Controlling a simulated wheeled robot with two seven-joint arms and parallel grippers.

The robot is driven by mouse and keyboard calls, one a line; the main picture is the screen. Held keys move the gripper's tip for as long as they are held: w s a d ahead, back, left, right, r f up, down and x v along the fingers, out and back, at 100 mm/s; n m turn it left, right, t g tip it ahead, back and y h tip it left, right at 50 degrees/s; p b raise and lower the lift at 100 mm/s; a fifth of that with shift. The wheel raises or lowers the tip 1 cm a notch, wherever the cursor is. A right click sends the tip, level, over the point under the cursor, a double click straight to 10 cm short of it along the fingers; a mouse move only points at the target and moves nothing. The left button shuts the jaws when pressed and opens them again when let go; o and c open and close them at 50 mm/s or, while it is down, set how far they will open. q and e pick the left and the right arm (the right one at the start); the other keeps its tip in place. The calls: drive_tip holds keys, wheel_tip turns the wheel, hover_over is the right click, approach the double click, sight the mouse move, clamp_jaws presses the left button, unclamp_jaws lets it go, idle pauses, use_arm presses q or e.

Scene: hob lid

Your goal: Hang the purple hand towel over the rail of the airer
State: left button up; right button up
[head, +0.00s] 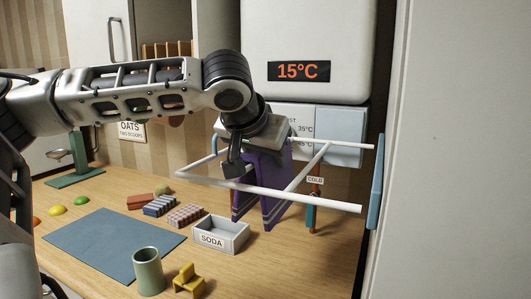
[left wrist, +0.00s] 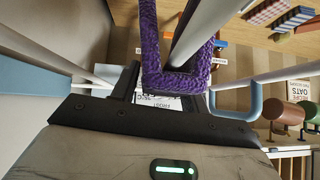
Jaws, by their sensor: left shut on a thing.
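The purple hand towel (head: 279,180) hangs folded with two layers downward at the airer. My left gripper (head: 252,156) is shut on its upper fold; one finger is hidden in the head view. In the left wrist view the towel (left wrist: 150,45) forms a U between the fingers (left wrist: 168,96), and a white rail (left wrist: 205,25) runs between its layers. The white airer (head: 315,201) sticks out from a blue wall plate; its front bar crosses before the towel in the head view. I cannot tell whether the towel's fold touches the rail.
Below are a SODA tray (head: 221,238), a green cup (head: 148,271), a yellow chair-shaped block (head: 188,281), a blue mat (head: 113,243) and small blocks (head: 185,215) on the wooden counter. A white heater (head: 308,40) hangs behind; a pale wall (head: 460,150) bounds the right.

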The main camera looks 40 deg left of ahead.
use_arm(q)
drive_tip(key=o, duration=1.1)
drive_tip(key=shift+o, duration=0.2)
drive_tip(key=v, duration=1.6)
